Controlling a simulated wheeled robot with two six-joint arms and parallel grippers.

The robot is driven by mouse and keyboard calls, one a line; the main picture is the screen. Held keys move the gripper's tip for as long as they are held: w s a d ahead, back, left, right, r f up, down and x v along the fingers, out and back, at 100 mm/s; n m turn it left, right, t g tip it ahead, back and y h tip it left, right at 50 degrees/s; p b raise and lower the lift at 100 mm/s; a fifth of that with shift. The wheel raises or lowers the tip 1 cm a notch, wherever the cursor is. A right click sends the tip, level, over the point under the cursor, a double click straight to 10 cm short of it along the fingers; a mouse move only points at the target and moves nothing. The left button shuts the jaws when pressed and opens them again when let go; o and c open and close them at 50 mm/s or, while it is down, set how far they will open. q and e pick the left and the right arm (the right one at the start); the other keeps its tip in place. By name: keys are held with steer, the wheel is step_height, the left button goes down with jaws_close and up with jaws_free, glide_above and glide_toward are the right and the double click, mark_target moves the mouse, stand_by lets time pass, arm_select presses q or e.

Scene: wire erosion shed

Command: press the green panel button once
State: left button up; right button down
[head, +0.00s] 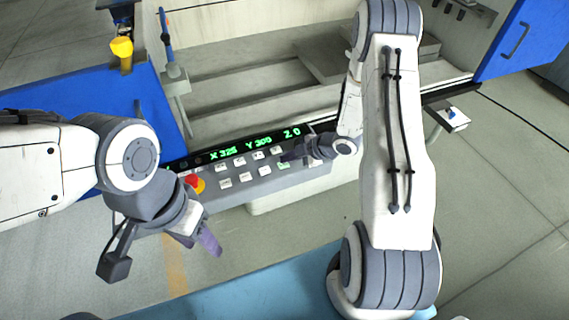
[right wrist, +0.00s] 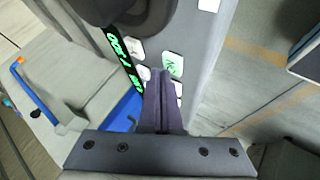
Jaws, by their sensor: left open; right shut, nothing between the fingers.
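The green panel button (head: 284,165) sits on the grey control panel (head: 245,195), just beside my right gripper (head: 287,157). In the right wrist view the green button (right wrist: 175,64) is a pale key with green marking. The shut fingertips of my right gripper (right wrist: 160,72) are close to its edge and partly in front of the neighbouring white keys; I cannot tell whether they touch the panel. My left gripper (head: 207,243) is open and empty in front of the panel's left end, away from the button.
Several white keys (head: 225,183) surround the green button. A red mushroom button (head: 192,180) on yellow is at the panel's left. A display (head: 240,146) reads X 325, Y 300, Z 0. A blue door (head: 520,40) stands at right. The floor in front shows free room.

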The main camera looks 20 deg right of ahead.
mark_target(287, 165)
steer(key=shift+f+b, duration=0.3)
steer(key=shift+f, duration=0.1)
stand_by(0.3)
steer(key=shift+r, duration=0.1)
steer(key=shift+r+p, duration=0.7)
steer(key=shift+r, duration=0.05)
step_height(287, 165, up, 5)
steer(key=p, duration=0.4)
stand_by(0.6)
